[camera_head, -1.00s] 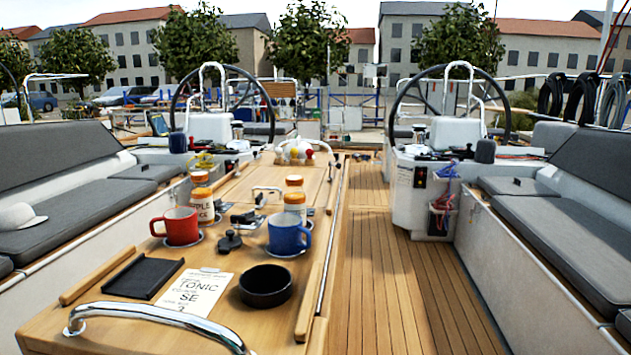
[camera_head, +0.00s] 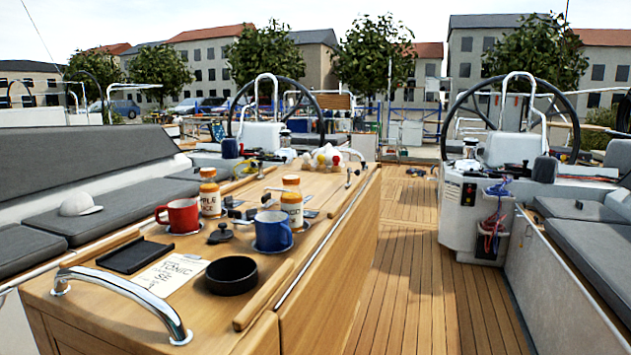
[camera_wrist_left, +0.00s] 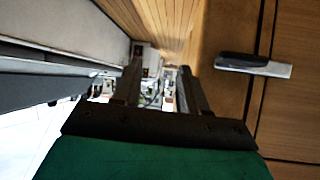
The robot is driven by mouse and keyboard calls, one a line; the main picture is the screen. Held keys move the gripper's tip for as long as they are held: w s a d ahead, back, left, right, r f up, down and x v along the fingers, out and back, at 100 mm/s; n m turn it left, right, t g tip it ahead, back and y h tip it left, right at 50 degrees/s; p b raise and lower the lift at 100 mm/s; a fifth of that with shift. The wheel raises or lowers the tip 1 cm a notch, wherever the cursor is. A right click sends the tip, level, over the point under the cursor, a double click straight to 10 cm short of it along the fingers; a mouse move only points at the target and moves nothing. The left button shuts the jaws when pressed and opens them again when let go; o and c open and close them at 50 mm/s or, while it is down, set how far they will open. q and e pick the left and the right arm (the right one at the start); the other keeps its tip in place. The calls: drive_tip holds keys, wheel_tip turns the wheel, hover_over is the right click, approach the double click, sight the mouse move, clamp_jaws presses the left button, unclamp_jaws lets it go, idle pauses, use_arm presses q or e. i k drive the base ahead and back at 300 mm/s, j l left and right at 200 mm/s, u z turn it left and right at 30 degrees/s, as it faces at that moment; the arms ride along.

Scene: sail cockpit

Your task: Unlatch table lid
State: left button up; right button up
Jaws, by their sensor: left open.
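The wooden table (camera_head: 225,315) stands left of centre in the head view, its right side panel (camera_head: 325,265) facing the walkway. No latch can be made out there. In the left wrist view, a silver metal fitting (camera_wrist_left: 253,65), possibly the latch, lies across a seam in a wooden panel at the right. My left gripper (camera_wrist_left: 158,78) is open in that view, its two dark fingers apart and nothing seen between them. The fitting is to the right of the fingers and clear of them. Neither gripper shows in the head view.
A red mug (camera_head: 178,215), blue mug (camera_head: 272,231), orange-capped bottles, black bowl (camera_head: 232,275) and black tray (camera_head: 135,255) stand on the table. A chrome rail (camera_head: 130,293) arches at its near end. The plank walkway (camera_head: 420,280) is clear; a steering pedestal (camera_head: 472,220) stands beyond.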

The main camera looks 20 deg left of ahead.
sight(266, 199)
drive_tip(key=i+l+u, duration=0.4)
drive_tip(key=i+l, duration=0.15)
drive_tip(key=l, duration=0.25)
drive_tip(key=i+l+u, duration=0.25)
drive_tip(key=u, duration=0.15)
drive_tip(key=i+l+u, duration=0.45)
drive_tip(key=k+j, duration=0.05)
